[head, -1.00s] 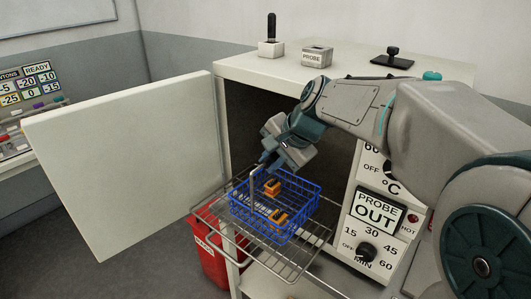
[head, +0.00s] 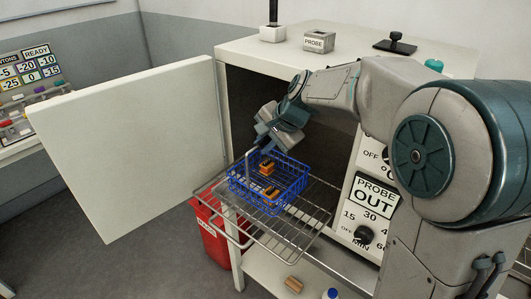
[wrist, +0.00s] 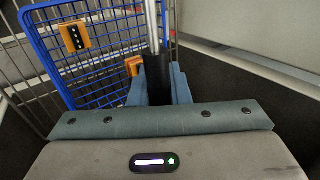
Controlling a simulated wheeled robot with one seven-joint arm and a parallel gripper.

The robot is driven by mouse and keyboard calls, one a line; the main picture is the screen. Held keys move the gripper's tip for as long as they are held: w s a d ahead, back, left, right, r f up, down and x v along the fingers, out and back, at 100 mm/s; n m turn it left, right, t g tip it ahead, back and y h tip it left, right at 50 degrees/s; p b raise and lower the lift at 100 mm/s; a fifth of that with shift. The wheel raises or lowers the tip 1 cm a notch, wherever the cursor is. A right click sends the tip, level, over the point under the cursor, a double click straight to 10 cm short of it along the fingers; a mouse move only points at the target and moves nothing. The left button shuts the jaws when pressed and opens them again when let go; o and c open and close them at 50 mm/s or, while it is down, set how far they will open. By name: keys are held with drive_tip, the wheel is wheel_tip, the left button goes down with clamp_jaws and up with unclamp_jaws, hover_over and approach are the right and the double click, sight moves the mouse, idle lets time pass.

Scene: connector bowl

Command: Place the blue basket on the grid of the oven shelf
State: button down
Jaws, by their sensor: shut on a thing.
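The blue wire basket (head: 290,176) holds orange connectors (head: 267,167) and is at the pulled-out wire oven shelf (head: 300,222), toward its back left, near the oven opening. I cannot tell whether its base touches the grid. My gripper (head: 259,150) is shut on the basket's upright metal handle. In the wrist view the handle post (wrist: 152,25) runs between the fingers (wrist: 158,85), with the blue basket (wrist: 48,60) beyond and to the left. The front part of the shelf grid is bare.
The oven door (head: 135,150) stands open at the left. A red bin (head: 215,238) is below the shelf. The control panel (head: 370,200) reads PROBE OUT.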

drive_tip(key=shift+w+f+p, duration=0.2)
drive_tip(key=shift+f+p, duration=0.1)
drive_tip(key=shift+f, duration=1.5)
drive_tip(key=shift+f, duration=0.15)
drive_tip(key=c, duration=1.4)
unclamp_jaws()
drive_tip(key=shift+o, duration=0.2)
